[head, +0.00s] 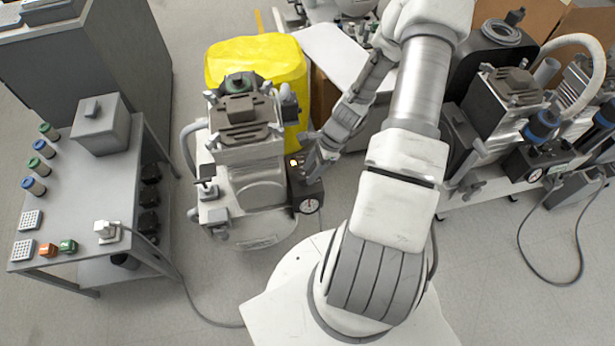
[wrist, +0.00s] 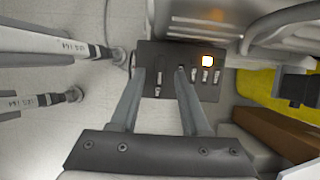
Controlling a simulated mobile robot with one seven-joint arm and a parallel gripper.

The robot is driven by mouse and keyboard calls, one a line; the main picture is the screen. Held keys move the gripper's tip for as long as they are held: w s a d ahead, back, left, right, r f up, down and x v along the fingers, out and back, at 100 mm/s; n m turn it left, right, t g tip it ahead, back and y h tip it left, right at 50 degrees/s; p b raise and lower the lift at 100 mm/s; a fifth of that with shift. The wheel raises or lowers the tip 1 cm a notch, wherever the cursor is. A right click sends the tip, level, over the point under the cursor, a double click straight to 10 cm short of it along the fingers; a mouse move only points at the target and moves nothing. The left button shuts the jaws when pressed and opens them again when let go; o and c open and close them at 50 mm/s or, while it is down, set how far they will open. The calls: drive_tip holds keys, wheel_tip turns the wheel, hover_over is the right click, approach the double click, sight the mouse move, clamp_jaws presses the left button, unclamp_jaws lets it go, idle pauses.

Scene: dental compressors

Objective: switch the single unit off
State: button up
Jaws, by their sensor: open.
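The single compressor unit (head: 258,190) stands on the floor left of my arm, in front of a yellow-covered object. Its dark control box (head: 306,188) faces right, with a round gauge (head: 309,206) and a lit orange lamp. In the wrist view the control box (wrist: 175,85) shows the glowing lamp (wrist: 207,61) and several small light-coloured levers or switches. My gripper (wrist: 160,72) is open, its two fingers apart in front of the panel and left of the lamp. Whether a fingertip touches the panel cannot be told. In the head view my gripper (head: 318,160) is beside the box, partly hidden.
A grey cart (head: 75,190) on the left carries a grey box, several bottles and small blocks. A plug (head: 105,230) on it has a cable running down to the floor. Other compressors (head: 500,110) stand at the right. The yellow cover (head: 260,58) is behind the unit.

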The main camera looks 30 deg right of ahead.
sight(305, 180)
drive_tip(key=shift+x, duration=1.3)
clamp_jaws()
